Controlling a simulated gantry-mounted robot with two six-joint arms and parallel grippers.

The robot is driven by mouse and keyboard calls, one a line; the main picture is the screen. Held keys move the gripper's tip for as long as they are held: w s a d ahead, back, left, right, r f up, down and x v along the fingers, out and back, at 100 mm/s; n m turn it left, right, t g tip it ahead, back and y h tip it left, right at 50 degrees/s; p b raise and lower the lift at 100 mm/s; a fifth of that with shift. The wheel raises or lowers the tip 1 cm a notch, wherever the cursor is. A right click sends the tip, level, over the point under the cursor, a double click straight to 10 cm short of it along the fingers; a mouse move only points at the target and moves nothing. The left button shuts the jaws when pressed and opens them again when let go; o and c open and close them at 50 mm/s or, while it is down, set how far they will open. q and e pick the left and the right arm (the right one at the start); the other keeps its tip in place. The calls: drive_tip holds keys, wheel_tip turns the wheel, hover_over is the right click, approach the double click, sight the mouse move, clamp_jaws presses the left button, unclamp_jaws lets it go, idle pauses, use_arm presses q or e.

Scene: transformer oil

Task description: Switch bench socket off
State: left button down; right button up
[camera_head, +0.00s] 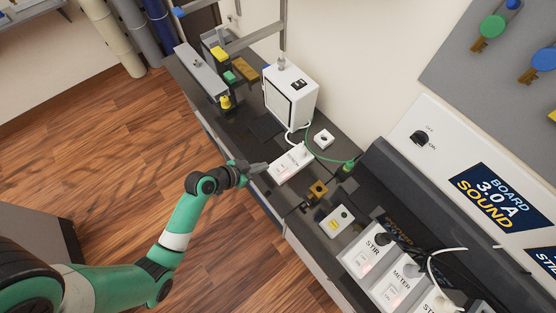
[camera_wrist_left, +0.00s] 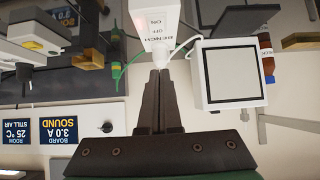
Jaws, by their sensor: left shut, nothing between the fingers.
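The bench socket (camera_head: 290,165) is a white block on the dark bench top, with a white plug and cable at its far right end. In the left wrist view the bench socket (camera_wrist_left: 158,38) shows its BENCH, OFF and ON lettering upside down, with a reddish glow near ON. My left gripper (camera_head: 262,168) is shut and empty, close to the socket's near left end. In the wrist view its dark fingers (camera_wrist_left: 159,74) point toward the socket's lettered end; I cannot tell whether they touch it. My right gripper is in neither view.
A white box-shaped device (camera_head: 290,94) stands behind the socket. A green cable (camera_head: 325,158) runs to its right.

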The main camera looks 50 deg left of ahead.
sight(278, 169)
use_arm(q)
drive_tip(key=b+x, duration=0.3)
drive_tip(key=x, duration=0.4)
drive_tip(key=shift+w+f, duration=0.25)
drive_tip(key=shift+f, duration=0.05)
drive_tip(key=shift+w+f+b, duration=0.25)
drive_tip(key=shift+f, duration=0.8)
drive_tip(key=shift+w+f+b, duration=0.25)
drive_tip(key=shift+w+f, duration=0.05)
drive_tip(key=shift+f, duration=0.75)
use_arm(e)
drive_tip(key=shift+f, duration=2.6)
